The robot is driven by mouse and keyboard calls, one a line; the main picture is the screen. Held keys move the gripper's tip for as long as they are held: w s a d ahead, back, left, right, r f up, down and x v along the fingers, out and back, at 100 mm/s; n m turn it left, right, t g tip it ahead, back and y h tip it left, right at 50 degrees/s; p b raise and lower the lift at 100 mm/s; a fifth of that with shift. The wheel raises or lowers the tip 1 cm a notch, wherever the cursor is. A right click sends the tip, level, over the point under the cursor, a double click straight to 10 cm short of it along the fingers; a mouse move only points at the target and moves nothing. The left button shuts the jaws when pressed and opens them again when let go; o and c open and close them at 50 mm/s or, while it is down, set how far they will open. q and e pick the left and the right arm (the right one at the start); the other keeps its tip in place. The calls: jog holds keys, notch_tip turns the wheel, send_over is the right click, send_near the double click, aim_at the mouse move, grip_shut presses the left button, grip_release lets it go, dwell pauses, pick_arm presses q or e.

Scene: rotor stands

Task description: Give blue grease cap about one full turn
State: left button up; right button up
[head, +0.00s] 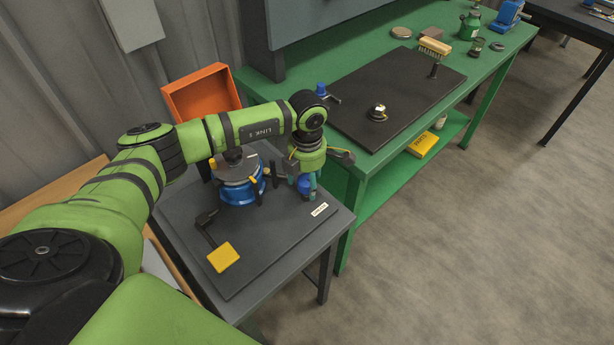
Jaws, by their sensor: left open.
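My left arm comes in from the left, over the grey stand table. My left gripper (304,187) points down at the right side of the table, with its fingers apart. A small round blue cap (304,182) shows between and behind the fingers, partly hidden by them. I cannot tell whether the fingers touch it. Left of it stands the rotor stand (243,191), with a blue base and a grey disc on top. My right gripper is not in view.
A yellow pad (223,257) on a black lever and a white label (320,209) lie at the table's front. An orange bin (201,95) stands behind. The green bench (385,160) at right holds a black mat (375,90) and another small blue part (321,88).

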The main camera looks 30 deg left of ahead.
aim_at(307, 180)
pick_arm(q)
jog(key=c, duration=1.1)
jog(key=shift+f+m+b, duration=0.2)
jog(key=shift+m+b, duration=0.2)
jog(key=shift+b, duration=0.4)
jog(key=shift+c, duration=0.2)
jog(key=shift+r, duration=0.25)
jog(key=o, duration=1.1)
jog(key=shift+o, duration=0.2)
notch_tip(307, 180, up, 12)
